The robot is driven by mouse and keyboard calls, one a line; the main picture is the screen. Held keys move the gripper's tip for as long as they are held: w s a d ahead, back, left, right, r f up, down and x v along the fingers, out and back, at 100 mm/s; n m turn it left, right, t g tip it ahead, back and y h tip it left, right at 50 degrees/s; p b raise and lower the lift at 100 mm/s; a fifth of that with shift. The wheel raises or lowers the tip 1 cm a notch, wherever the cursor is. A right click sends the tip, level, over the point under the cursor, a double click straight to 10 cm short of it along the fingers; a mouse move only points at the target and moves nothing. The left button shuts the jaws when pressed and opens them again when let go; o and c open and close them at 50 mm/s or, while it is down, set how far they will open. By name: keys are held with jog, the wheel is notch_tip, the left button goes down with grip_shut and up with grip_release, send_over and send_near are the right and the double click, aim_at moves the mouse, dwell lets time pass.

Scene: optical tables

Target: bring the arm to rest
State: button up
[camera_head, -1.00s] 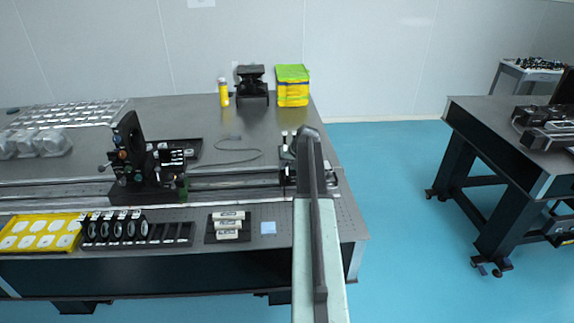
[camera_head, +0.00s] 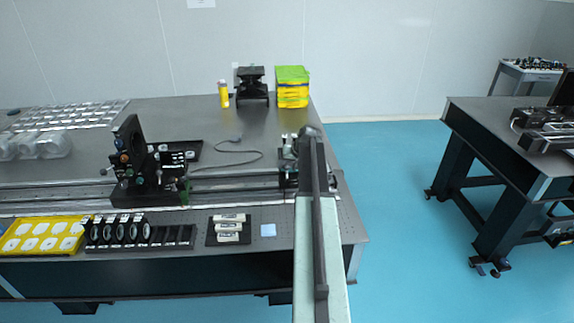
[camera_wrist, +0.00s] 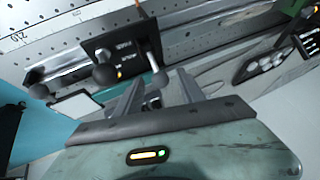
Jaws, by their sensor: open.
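My arm (camera_head: 316,230) reaches forward from the bottom of the head view, over the right end of the long optical table (camera_head: 352,228). Its far end hides whatever is directly behind it, and my gripper's fingers cannot be made out there. In the wrist view my gripper (camera_wrist: 158,92) shows two grey fingers spread apart, with no held object visible between them. A black device with round knobs (camera_wrist: 122,48) lies beyond the fingers in that view.
A black mount (camera_head: 287,172) stands close left of my arm's far end. A rail and a black optical assembly (camera_head: 128,165) are further left. A green-and-yellow bin (camera_head: 292,88) stands at the back. Blue floor (camera_head: 400,200) is clear to the right, before a second table (camera_head: 500,150).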

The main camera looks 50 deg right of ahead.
jog(key=p+v, duration=0.3)
jog(key=v, duration=0.2)
